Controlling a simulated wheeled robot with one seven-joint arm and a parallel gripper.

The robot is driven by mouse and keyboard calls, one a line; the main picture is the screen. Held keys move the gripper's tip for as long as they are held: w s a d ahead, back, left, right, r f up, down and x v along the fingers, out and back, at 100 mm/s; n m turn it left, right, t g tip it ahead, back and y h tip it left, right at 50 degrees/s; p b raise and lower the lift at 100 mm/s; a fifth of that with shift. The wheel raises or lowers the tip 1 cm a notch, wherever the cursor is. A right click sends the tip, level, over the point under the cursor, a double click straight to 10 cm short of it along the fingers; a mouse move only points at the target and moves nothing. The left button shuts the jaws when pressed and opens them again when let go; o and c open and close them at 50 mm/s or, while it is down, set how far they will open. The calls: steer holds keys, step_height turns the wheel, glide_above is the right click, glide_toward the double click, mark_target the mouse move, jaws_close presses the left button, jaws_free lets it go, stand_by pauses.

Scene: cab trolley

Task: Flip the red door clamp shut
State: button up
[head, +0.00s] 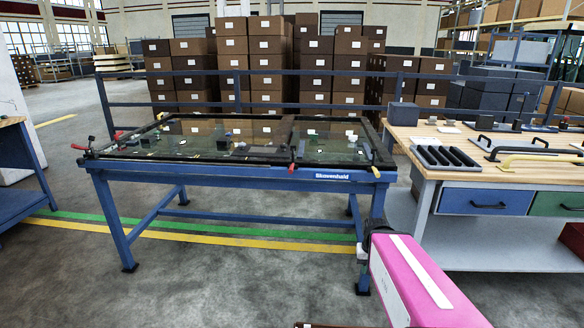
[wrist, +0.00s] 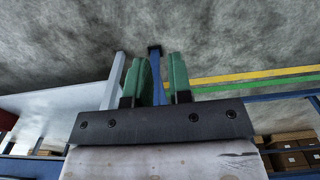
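The blue trolley table (head: 240,174) carries a dark-framed glass panel (head: 240,140). Several clamps with red handles sit around its frame. One red clamp handle (head: 78,147) sticks out at the front left corner, and another (head: 118,135) is on the left edge. A small red handle (head: 292,168) shows at the front middle, and an orange-yellow one (head: 376,172) at the front right corner. I cannot tell which is the door clamp. My gripper (wrist: 157,78) has two green fingers, apart and empty.
A wooden-topped workbench (head: 455,180) with blue and green drawers stands right of the trolley, close to my arm. A blue railing (head: 230,104) and stacked boxes (head: 265,50) are behind.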

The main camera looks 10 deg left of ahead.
steer(key=shift+w+a+f, duration=0.1)
steer(key=shift+w+a, duration=0.1)
steer(key=shift+a, duration=0.05)
jaws_close()
steer(key=w+a+r+m+g+y, duration=0.1)
steer(key=w+a+m+y, duration=0.45)
steer(key=a, duration=0.25)
steer(key=w+a+r+m+y, duration=0.1)
steer(key=w+a+m+y, duration=0.3)
steer(key=a+y, duration=0.3)
steer(key=w+a+r+m+t+y, duration=0.2)
steer(key=w+a+r+m+y, duration=0.1)
steer(key=w+r+m+y, duration=0.7)
steer(key=shift+w+a+r+y, duration=0.15)
steer(key=shift+w+r+y, duration=0.2)
steer(key=shift+w+y, duration=1.35)
steer(key=shift+w+h, duration=0.55)
